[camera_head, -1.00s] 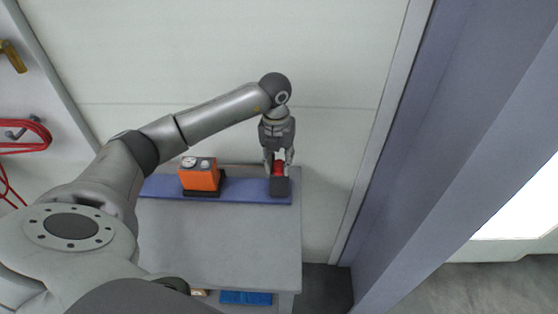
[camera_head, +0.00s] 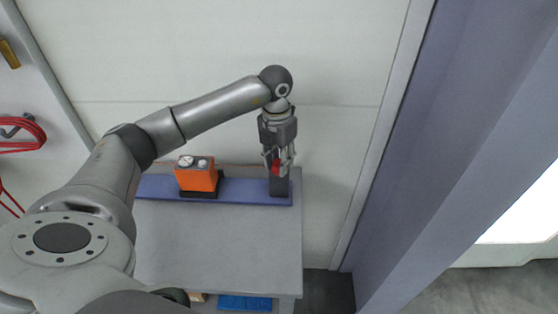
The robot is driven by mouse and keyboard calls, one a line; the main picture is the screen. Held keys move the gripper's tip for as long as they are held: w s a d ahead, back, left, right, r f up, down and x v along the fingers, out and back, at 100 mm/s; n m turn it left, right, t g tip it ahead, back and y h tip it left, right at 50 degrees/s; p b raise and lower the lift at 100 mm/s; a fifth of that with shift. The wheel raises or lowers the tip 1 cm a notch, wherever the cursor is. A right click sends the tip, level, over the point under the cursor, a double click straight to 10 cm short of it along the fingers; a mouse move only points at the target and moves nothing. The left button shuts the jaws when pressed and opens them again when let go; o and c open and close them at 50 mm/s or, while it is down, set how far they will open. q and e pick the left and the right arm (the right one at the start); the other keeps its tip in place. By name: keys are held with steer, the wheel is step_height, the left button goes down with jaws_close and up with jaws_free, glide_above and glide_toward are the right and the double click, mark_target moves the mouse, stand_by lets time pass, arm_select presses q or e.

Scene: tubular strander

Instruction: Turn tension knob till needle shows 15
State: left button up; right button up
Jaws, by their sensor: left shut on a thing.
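The red tension knob (camera_head: 276,167) sits on top of a dark block (camera_head: 280,187) at the right end of the blue bar. My left gripper (camera_head: 278,165) points down over the block and is shut on the red knob, hiding part of it. An orange box (camera_head: 198,180) stands on the same bar to the left, with a round white dial (camera_head: 186,162) on its top. The needle and its reading are too small to make out. My right gripper is not in view.
The blue bar (camera_head: 235,192) runs along the back of a grey table (camera_head: 220,240). The table's front is bare. A blue item (camera_head: 245,302) lies below. A purple-grey column (camera_head: 400,150) rises at the right. A red coil (camera_head: 22,133) hangs at the left.

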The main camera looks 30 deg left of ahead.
mark_target(277, 161)
arm_select(q)
steer(key=o, duration=1)
steer(key=shift+r, duration=0.1)
steer(key=r, duration=1.2)
steer(key=shift+a, duration=0.25)
